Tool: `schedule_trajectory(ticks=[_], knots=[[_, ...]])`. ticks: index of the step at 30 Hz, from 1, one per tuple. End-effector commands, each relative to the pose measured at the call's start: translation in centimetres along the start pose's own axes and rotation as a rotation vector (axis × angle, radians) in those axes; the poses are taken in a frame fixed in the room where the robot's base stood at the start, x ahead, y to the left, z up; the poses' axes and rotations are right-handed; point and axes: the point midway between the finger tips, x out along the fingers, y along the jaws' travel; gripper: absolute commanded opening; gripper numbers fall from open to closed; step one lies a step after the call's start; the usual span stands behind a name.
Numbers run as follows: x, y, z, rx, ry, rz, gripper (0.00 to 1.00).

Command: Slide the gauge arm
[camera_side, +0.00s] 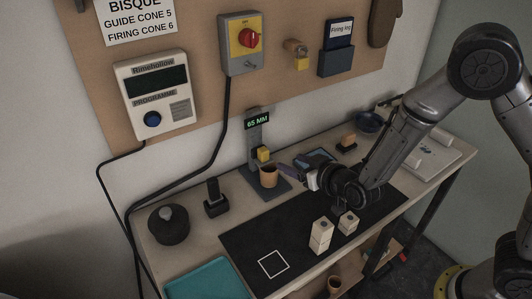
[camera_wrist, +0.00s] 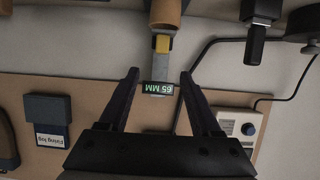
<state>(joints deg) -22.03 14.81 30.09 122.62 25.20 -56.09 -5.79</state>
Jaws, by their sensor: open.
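The gauge (camera_side: 255,133) is a grey post on a flat base, with a green "65 MM" display. Its yellow arm (camera_side: 263,154) sits low on the post, just above a tan cup (camera_side: 268,177) on the base. My gripper (camera_side: 292,172) is open and empty, just right of the cup and gauge. In the wrist view, turned upside down, my gripper (camera_wrist: 159,74) has its dark fingers spread. The display (camera_wrist: 159,88) shows between them, the yellow arm (camera_wrist: 162,43) lies beyond the fingertips, and the cup (camera_wrist: 166,12) is cut off at the top edge.
A dark mat (camera_side: 240,240) with a white square outline covers the front. Cream blocks (camera_side: 321,235) stand on it below my wrist. A black stand (camera_side: 214,200) and a dark lidded pot (camera_side: 169,224) are left of the gauge. A teal tray (camera_side: 205,283) is front left.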

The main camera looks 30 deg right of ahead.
Motion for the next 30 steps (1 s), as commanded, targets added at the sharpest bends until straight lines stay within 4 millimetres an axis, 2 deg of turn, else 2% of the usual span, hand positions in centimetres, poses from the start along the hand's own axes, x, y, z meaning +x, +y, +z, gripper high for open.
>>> schedule_trajectory(ticks=[5,21,25,30], knots=[[1.3,-0.3,0.1,-0.002,-0.002,-0.006,0.65],[10.9,-0.4,0.1,-0.001,-0.001,-0.006,0.65],[12.5,-0.4,0.0,-0.001,0.000,-0.007,0.65],[13.5,-0.4,-0.1,-0.001,0.001,-0.007,0.65]])
